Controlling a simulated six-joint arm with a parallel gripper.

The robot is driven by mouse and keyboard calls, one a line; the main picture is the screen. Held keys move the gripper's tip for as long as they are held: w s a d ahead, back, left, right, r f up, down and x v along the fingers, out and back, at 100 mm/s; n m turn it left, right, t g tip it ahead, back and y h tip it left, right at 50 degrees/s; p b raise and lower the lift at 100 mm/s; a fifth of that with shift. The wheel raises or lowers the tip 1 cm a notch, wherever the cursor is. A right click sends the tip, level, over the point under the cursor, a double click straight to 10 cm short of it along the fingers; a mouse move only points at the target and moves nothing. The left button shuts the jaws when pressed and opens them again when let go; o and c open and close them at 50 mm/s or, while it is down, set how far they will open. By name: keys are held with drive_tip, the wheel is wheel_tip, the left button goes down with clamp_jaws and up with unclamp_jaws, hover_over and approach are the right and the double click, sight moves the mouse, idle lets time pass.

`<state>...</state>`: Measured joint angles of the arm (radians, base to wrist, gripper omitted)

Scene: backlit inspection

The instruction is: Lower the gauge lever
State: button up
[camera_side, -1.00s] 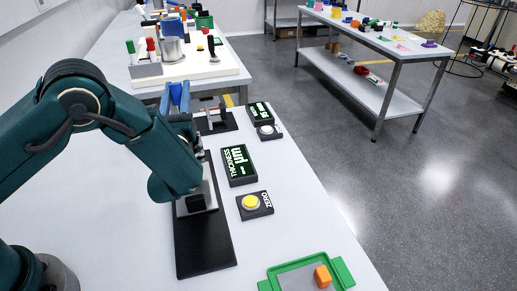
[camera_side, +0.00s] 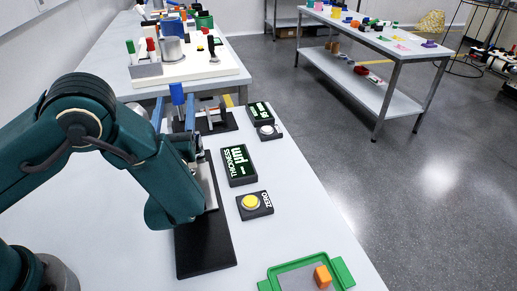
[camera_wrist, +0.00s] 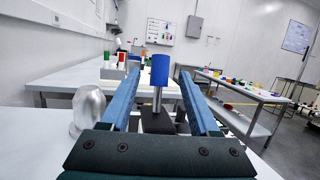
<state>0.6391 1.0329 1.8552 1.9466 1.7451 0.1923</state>
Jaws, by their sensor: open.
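The gauge lever shows as a blue knob (camera_wrist: 160,70) on an upright metal rod in the wrist view; its blue top (camera_side: 177,93) also shows in the side view. My gripper (camera_wrist: 159,75) is open, with one blue finger on each side of the knob in the picture. No finger visibly touches the knob; whether it is between the tips or beyond them is unclear. In the side view my gripper (camera_side: 174,106) points away from the camera near the lever. The gauge's black base plate (camera_side: 205,250) lies below my wrist, which hides much of the gauge.
A thickness display (camera_side: 239,166) and a yellow zero button (camera_side: 251,202) stand right of the gauge. A second display (camera_side: 260,113) and a grey button (camera_side: 268,131) are farther back. A green tray (camera_side: 344,272) with an orange block (camera_side: 322,276) is at the front right.

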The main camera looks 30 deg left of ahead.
drive_tip(key=shift+s+d+f, duration=0.1)
drive_tip(key=shift+s+d, duration=0.1)
drive_tip(key=shift+s, duration=0.1)
